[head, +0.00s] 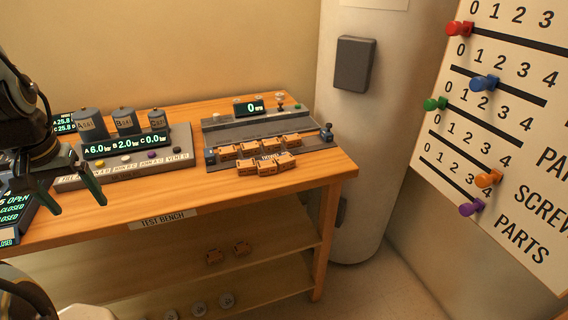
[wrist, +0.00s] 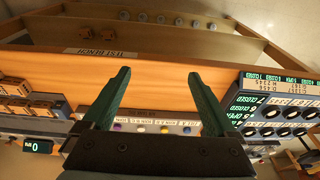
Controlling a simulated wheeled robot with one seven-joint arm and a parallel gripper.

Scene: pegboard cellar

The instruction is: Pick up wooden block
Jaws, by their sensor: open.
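Several small orange-brown blocks, which look wooden with dark markings, sit in a cluster on and before the grey station at the bench's right; one is the front block (head: 266,168). In the wrist view, blocks (wrist: 14,87) show at the left edge, outside my fingers. I cannot tell which block the task means. My gripper (head: 78,207) is open and empty at the left of the head view, near the bench's front edge and well left of the blocks.
The wooden test bench (head: 215,195) carries a gauge panel (head: 125,145) with canisters between my gripper and the blocks. Two similar blocks (head: 228,252) and several round parts (head: 199,308) lie on lower shelves. A pegboard sign (head: 500,130) stands at right. Bare wood runs along the front edge.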

